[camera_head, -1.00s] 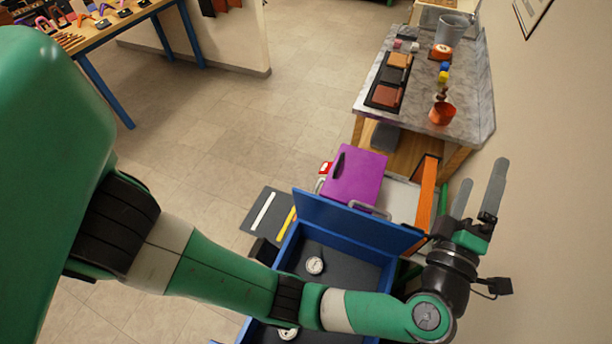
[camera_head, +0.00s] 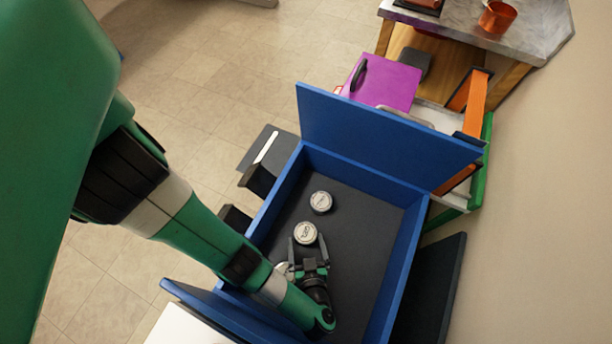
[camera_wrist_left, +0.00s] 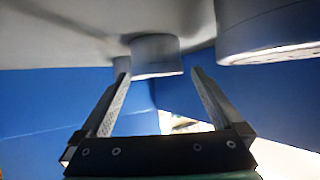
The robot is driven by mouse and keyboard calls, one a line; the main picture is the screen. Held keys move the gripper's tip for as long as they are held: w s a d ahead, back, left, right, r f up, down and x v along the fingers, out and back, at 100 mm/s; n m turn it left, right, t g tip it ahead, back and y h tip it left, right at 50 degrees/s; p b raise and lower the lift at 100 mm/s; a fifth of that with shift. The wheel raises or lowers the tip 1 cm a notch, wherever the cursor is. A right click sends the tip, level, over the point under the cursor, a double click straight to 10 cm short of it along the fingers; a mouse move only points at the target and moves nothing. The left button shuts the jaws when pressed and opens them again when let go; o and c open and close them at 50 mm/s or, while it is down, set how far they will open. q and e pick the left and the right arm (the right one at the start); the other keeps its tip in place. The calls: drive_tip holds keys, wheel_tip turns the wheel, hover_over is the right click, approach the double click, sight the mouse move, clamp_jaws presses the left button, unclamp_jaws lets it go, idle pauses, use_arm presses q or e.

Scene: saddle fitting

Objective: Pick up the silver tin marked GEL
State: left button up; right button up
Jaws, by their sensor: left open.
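Three silver tins with pale round lids are in the blue box (camera_head: 268,210). One tin (camera_head: 321,201) stands farthest back in the head view. A second tin (camera_head: 305,232) stands just in front of my left gripper (camera_head: 308,242), near its fingertips. A third tin (camera_head: 282,269) is partly hidden beside the gripper. The lid markings are too small to read, so I cannot tell which is GEL. In the wrist view, my open left gripper (camera_wrist_left: 160,74) has a tin (camera_wrist_left: 155,56) beyond and between its fingertips. Another tin (camera_wrist_left: 262,28) is at the upper right. My right gripper is not visible.
The box has raised blue flaps, one (camera_head: 385,125) at the back. Its dark floor (camera_head: 370,215) is clear to the right of the tins. A purple panel (camera_head: 383,83) and a stone-topped counter (camera_head: 470,25) stand behind. A dark panel (camera_head: 430,290) is at the right.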

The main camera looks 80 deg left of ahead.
sight(304, 226)
use_arm(q)
drive_tip(key=shift+a+f+b, duration=0.3)
drive_tip(key=shift+a+f, duration=0.2)
drive_tip(key=shift+a, duration=0.05)
drive_tip(key=shift+s+a, duration=0.1)
drive_tip(key=shift+a, duration=0.3)
drive_tip(key=shift+a+f+b, duration=0.2)
drive_tip(key=shift+f+b, duration=0.05)
drive_tip(key=shift+b, duration=0.2)
drive_tip(key=b+x, duration=0.1)
drive_tip(key=x, duration=0.3)
drive_tip(key=shift+a+b, duration=0.3)
drive_tip(key=shift+b, duration=0.05)
drive_tip(key=shift+d+r, duration=0.1)
drive_tip(key=c, duration=1.3)
